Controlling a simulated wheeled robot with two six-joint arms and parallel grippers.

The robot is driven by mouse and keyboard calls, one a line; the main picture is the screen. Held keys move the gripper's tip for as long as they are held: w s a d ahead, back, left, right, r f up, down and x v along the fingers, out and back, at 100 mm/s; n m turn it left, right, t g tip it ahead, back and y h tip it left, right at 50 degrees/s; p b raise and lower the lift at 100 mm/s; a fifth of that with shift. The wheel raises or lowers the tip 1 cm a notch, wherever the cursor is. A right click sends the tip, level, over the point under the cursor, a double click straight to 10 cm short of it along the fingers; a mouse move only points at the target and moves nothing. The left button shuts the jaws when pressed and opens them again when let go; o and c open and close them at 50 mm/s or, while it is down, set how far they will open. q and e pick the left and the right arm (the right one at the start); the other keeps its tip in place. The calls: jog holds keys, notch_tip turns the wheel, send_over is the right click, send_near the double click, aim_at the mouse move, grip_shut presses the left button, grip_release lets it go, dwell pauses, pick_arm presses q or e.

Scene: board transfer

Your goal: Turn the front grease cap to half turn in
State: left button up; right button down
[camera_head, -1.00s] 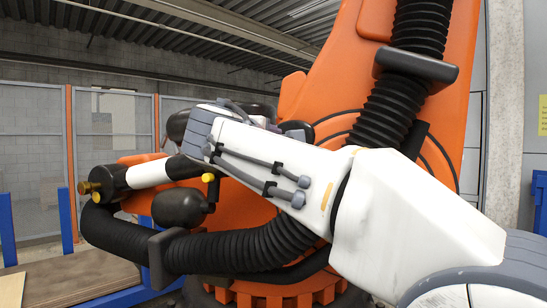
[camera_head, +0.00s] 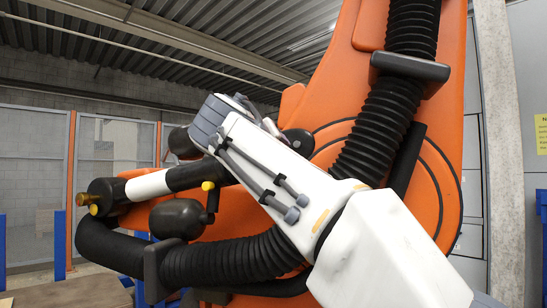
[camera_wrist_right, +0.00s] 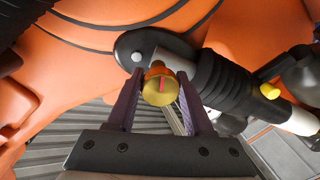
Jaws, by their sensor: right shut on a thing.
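A round brass grease cap (camera_wrist_right: 158,90) with a short red mark on its face shows in the right wrist view. The mark stands almost upright in that picture. My right gripper (camera_wrist_right: 161,98) is shut on this cap, with one purple-grey finger on each side of it. In the head view my right forearm and wrist cover the cap and the fingers, so neither is seen there. My left gripper is in neither current view.
A big orange robot arm (camera_head: 330,105) with black ribbed hoses (camera_head: 230,258) fills the middle. A black-and-white cylinder (camera_head: 148,186) with brass fittings (camera_head: 88,203) and a yellow knob (camera_head: 208,186) sit left of my wrist. Mesh fence panels (camera_head: 35,160) stand behind.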

jog(key=m, duration=0.1)
jog(key=m+b, duration=0.1)
jog(key=shift+a+f+m, duration=0.1)
jog(key=shift+f+m, duration=0.15)
jog(key=shift+m, duration=0.05)
jog(key=shift+r+m+b, duration=0.1)
jog(key=shift+m+b, duration=0.4)
jog(key=shift+m, duration=1.1)
jog(key=shift+c, duration=1.5)
grip_release()
jog(key=shift+w+a, duration=0.1)
jog(key=shift+r, duration=0.1)
